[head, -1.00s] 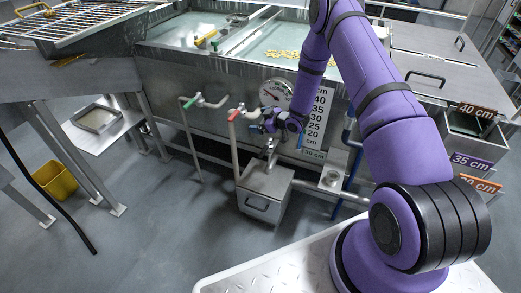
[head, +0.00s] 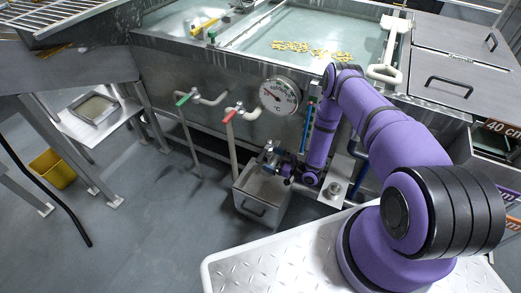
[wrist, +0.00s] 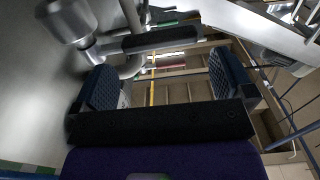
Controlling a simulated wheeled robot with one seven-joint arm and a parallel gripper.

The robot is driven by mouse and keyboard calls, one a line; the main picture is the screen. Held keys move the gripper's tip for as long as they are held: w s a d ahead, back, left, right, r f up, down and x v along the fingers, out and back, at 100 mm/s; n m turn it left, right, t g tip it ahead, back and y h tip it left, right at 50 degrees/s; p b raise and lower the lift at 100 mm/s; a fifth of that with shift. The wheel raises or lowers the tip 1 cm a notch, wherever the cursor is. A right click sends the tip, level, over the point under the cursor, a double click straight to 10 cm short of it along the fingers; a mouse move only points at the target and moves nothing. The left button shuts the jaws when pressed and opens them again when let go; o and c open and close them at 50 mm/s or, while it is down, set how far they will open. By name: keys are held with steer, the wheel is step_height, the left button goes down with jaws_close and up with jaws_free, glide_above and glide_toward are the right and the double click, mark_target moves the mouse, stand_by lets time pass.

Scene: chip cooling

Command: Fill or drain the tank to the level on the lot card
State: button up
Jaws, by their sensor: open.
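The steel tank (head: 225,75) holds clear water with several yellow chips (head: 312,49) floating at its right side. A red-handled tap (head: 229,116) and a green-handled tap (head: 183,100) stand on its front. A blue sight tube (head: 308,118) shows beside my arm; the scale and its level cannot be read now. My gripper (head: 270,156) is low at the tank front, above a small steel box (head: 262,192). In the wrist view my gripper (wrist: 163,85) is open, with nothing between its fingers. A dark bar (wrist: 160,39) on metal fittings lies just beyond the fingertips.
A round dial gauge (head: 279,96) is on the tank front. Orange and purple cm labels, one reading 40 cm (head: 502,128), are at the right. A yellow bucket (head: 52,169) and a side tray (head: 95,108) stand left.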

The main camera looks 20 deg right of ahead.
mark_target(264, 156)
steer(key=shift+x, duration=3.55)
steer(key=c, duration=1)
